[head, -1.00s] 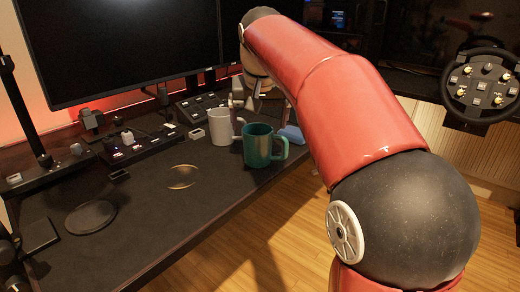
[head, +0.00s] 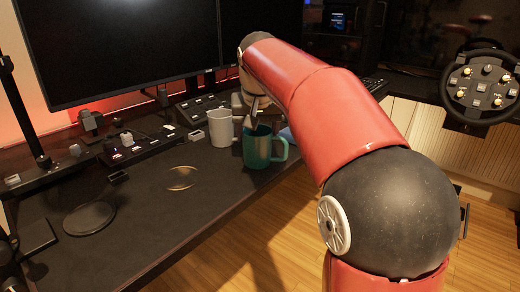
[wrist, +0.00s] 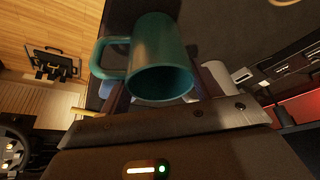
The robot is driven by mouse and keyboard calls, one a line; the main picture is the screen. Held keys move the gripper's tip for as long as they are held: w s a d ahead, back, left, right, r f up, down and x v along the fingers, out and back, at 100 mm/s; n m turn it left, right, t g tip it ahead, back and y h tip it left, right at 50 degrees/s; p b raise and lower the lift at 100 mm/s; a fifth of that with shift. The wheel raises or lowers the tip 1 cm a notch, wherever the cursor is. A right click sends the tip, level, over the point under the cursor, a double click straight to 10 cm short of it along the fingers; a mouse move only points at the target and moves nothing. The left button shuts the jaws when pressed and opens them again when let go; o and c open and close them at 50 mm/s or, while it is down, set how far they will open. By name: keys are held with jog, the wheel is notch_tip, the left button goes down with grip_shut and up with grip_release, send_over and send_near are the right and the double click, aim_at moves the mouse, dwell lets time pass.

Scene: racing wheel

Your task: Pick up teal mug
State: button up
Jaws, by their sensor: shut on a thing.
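The teal mug (head: 257,150) stands upright near the front edge of the desk, its handle to the right. In the wrist view the teal mug (wrist: 158,50) lies between the two fingers, its handle to the left. My gripper (head: 254,124) is at the mug's rim in the head view and is shut on the mug. It also shows in the wrist view (wrist: 162,88), with one finger on each side of the mug. The mug appears to rest on the desk. My arm hides part of the area behind it.
A white mug (head: 220,128) stands close to the left of the teal mug. Control boxes (head: 135,146) and a monitor (head: 120,50) are behind. A black round pad (head: 90,218) lies at the left. A racing wheel (head: 482,87) is far right.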

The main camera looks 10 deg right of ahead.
jog(key=shift+r+p, duration=2.3)
jog(key=shift+r, duration=7.65)
